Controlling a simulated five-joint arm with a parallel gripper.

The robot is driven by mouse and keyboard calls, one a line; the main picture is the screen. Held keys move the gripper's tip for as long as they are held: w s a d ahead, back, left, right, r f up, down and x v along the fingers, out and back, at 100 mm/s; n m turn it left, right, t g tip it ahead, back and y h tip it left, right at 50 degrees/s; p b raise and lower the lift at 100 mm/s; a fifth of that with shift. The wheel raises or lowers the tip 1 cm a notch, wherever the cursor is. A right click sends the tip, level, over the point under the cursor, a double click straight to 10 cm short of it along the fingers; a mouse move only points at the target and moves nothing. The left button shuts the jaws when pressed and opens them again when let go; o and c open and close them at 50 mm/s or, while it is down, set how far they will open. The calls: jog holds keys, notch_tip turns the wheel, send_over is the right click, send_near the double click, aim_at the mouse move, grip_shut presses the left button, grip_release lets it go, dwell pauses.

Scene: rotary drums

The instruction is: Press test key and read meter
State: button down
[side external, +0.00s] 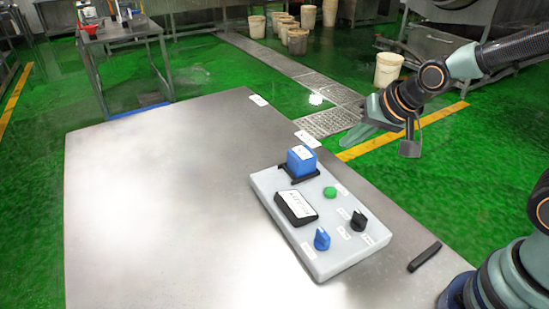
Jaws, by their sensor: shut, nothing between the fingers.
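A light grey control box (335,255) lies on the metal table. It carries a green round button (330,192), a black meter display (296,207) with a pale face too small to read, a black knob (358,221) and a blue knob (321,239). A blue block (301,160) sits in a black holder at the box's far end. White labels beside the controls are too small to read. My gripper (348,142) is shut and empty, in the air to the right of and beyond the box, apart from it.
The metal table (150,190) is bare to the left of the box. A small black bar (424,256) lies near the table's right edge. White tags (307,139) sit at the far edge. Buckets and another table stand on the green floor beyond.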

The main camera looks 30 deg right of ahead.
aim_at(333, 192)
jog(key=shift+w+a+f+m, duration=0.35)
jog(key=shift+f+m, duration=0.05)
jog(key=shift+f, duration=0.2)
jog(key=shift+w+a+f+m, duration=0.35)
jog(key=shift+f+m, duration=0.05)
jog(key=shift+f, duration=0.15)
jog(key=shift+f, duration=4.35)
jog(key=shift+f, duration=0.15)
jog(key=shift+f, duration=0.3)
jog(key=shift+f, duration=0.45)
jog(key=shift+r, duration=0.9)
